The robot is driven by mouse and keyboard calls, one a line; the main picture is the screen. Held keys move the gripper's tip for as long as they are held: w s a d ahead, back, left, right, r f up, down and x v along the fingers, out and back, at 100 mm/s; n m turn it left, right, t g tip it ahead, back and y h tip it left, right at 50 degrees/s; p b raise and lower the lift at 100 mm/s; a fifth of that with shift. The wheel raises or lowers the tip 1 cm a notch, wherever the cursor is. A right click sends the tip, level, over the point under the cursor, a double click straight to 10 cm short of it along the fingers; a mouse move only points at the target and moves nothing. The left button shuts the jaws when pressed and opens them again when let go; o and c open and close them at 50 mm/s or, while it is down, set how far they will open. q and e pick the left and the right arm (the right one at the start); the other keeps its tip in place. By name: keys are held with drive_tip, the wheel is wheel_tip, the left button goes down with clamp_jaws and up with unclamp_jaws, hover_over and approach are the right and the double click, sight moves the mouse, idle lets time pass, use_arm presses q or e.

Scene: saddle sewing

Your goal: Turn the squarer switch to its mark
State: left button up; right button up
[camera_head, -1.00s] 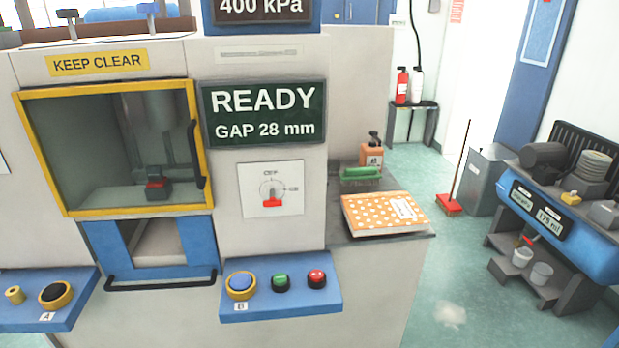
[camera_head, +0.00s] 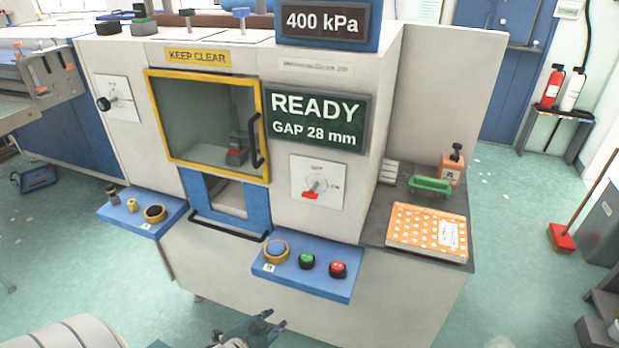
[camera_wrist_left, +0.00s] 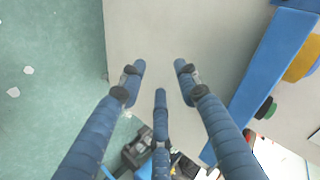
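A rotary switch with a red handle (camera_head: 311,194) sits on a white plate (camera_head: 333,195) on the machine front, below the READY display. Its handle points down and slightly left; its small labels are hard to read. A second switch with a black knob (camera_head: 103,103) is on the machine's left side. I cannot read which one is the squarer switch. My left gripper (camera_head: 262,328) is low in front of the machine, below the button ledge and apart from both switches. In the left wrist view the left gripper (camera_wrist_left: 158,85) has its fingers spread, with nothing between them.
A blue ledge (camera_head: 318,287) with blue, green and red buttons juts out below the red-handled switch. Another ledge (camera_head: 126,216) is at its left. A yellow-framed window (camera_head: 207,165) has a black handle. An orange dotted pad (camera_head: 412,237) lies on the side shelf.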

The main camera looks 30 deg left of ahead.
use_arm(q)
drive_tip(key=w+a+r+m+t+p, duration=0.1)
drive_tip(key=w+r+m+t, duration=0.15)
drive_tip(key=r, duration=0.65)
drive_tip(key=w+a+r+m+t+p, duration=0.15)
drive_tip(key=w+r, duration=0.25)
drive_tip(key=r, duration=0.6)
drive_tip(key=m+t+h+p, duration=0.1)
drive_tip(key=m+t+h, duration=0.35)
drive_tip(key=m, duration=0.35)
approach(307, 197)
drive_tip(key=shift+g, duration=0.25)
drive_tip(key=w+p, duration=0.1)
drive_tip(key=w, duration=0.2)
drive_tip(key=w+d+p, duration=0.1)
drive_tip(key=w, duration=0.2)
drive_tip(key=w+p, duration=0.1)
drive_tip(key=w, duration=0.2)
drive_tip(key=shift+w+d+r, duration=0.2)
drive_tip(key=shift+w+r, duration=0.05)
drive_tip(key=shift+w, duration=0.15)
drive_tip(key=shift+w+d+f, duration=0.1)
drive_tip(key=shift+w+d, duration=0.05)
drive_tip(key=shift+w, duration=0.35)
use_arm(e)
wheel_tip(307, 197, up, 8)
drive_tip(key=shift+w, duration=0.25)
